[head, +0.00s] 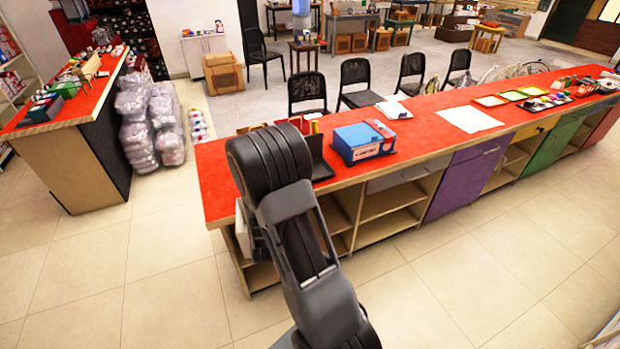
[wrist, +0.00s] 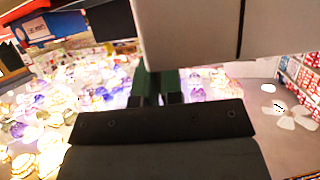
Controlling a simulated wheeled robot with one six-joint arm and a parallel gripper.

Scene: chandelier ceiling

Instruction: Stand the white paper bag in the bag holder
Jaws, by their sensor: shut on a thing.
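The white paper bag (wrist: 200,35) fills the upper middle of the wrist view, pale and flat-sided with a vertical edge. My gripper (wrist: 158,82) is shut on it, its dark fingers meeting its lower edge in that view. In the head view my arm hides the gripper, and only a pale piece of the bag (head: 242,232) shows left of the arm, in front of the counter's left end. A black upright stand (head: 317,160), apparently the bag holder, is on the red counter just right of my arm; its lower left is partly hidden.
The red counter (head: 428,125) runs to the right, with open shelves below. A blue box (head: 362,143) stands close right of the black stand. Small items sit behind the stand. White paper (head: 468,119) and trays lie farther along. The tiled floor in front is clear.

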